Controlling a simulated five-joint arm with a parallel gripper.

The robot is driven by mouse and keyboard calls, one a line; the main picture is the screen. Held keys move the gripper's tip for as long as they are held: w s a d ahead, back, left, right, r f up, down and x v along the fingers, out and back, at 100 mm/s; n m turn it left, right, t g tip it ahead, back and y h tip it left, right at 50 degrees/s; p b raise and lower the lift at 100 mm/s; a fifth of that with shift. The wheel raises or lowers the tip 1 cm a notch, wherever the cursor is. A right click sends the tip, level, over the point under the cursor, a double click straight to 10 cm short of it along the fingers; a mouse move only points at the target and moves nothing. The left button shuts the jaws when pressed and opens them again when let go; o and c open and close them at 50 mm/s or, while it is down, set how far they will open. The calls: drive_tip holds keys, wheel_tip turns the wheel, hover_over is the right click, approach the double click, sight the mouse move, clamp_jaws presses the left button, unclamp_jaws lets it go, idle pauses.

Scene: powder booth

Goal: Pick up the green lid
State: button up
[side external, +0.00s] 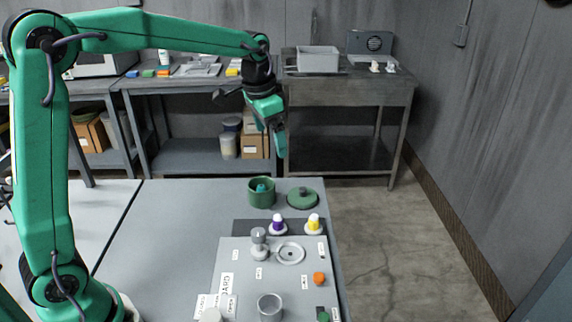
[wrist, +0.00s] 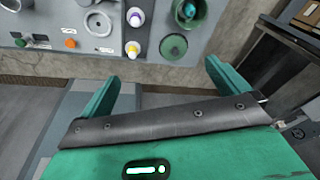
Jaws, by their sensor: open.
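The green lid (side external: 302,198) is a round disc with a small dark knob. It lies flat at the table's far right corner, to the right of the green pot (side external: 262,196). In the wrist view the lid (wrist: 174,48) shows ahead of the fingers, below the pot (wrist: 202,16). My gripper (side external: 279,145) hangs in the air well above the lid and pot, pointing down. In the wrist view my gripper (wrist: 161,72) has its two green fingers wide apart with nothing between them.
A purple-topped bottle (side external: 278,226) and a yellow-topped bottle (side external: 313,224) stand close in front of the lid. A grey panel (side external: 238,262) with knobs, labels and an orange piece (side external: 319,279) lies nearer. The table's left part is clear.

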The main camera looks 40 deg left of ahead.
drive_tip(key=w+f+m+g, duration=0.1)
drive_tip(key=w+f, duration=0.6)
drive_tip(key=w, duration=0.1)
drive_tip(key=m+g, duration=0.1)
drive_tip(key=m, duration=0.1)
hover_over(303, 188)
drive_tip(key=f, duration=0.8)
drive_tip(key=shift+s+d+f, duration=0.15)
drive_tip(key=shift+s, duration=0.1)
drive_tip(key=shift+w+f, duration=0.1)
drive_tip(key=shift+f, duration=0.2)
drive_tip(key=shift+f, duration=0.1)
drive_tip(key=shift+f, duration=1.2)
drive_tip(key=shift+f, duration=0.15)
drive_tip(key=shift+f, duration=2.45)
drive_tip(key=shift+c, duration=0.4)
drive_tip(key=c, duration=0.8)
